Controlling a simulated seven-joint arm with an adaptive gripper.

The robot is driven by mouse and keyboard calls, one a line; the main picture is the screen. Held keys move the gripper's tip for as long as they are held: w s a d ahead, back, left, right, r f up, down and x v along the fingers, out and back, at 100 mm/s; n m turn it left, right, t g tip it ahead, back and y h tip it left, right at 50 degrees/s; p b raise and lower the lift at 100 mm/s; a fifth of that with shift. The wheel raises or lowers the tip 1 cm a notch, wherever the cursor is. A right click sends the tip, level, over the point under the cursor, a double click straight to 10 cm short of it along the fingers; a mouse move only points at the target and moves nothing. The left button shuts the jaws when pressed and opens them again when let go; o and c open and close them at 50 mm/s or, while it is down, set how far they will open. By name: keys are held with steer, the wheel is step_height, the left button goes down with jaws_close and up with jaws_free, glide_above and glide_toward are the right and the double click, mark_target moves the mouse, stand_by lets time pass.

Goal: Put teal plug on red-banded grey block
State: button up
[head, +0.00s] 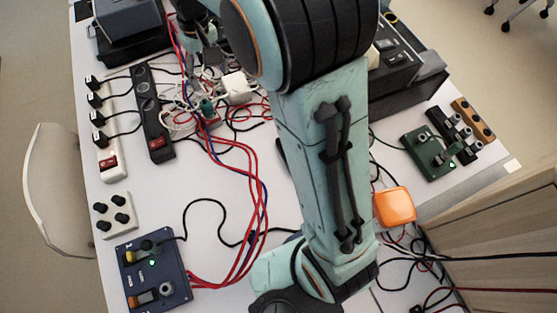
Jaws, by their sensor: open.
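In the head view, my gripper (209,56) is at the top, left of my large arm link, over the far part of the cable tangle. Its fingers are small and dark grey, and they look open with nothing held. A small teal piece (207,106), which looks like the teal plug, stands among the white cables, nearer the front than the gripper and apart from it. A small red patch (213,121) shows right beside its lower end; it may belong to the red-banded grey block. I cannot tell whether they touch or whether the plug is seated.
A white power strip (113,160) and a black one (154,125) lie at left. A blue box (152,278) is front left, behind it a white knob box (114,213). An orange box (395,207) and green board (428,153) are right. Red cables cross the middle.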

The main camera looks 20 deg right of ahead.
steer(key=s+d+m, duration=0.1)
steer(key=s, duration=1.1)
steer(key=s+d+m, duration=0.1)
steer(key=s+d, duration=0.1)
steer(key=s, duration=1.1)
steer(key=shift+d+r+y, duration=0.25)
steer(key=shift+d+y, duration=0.05)
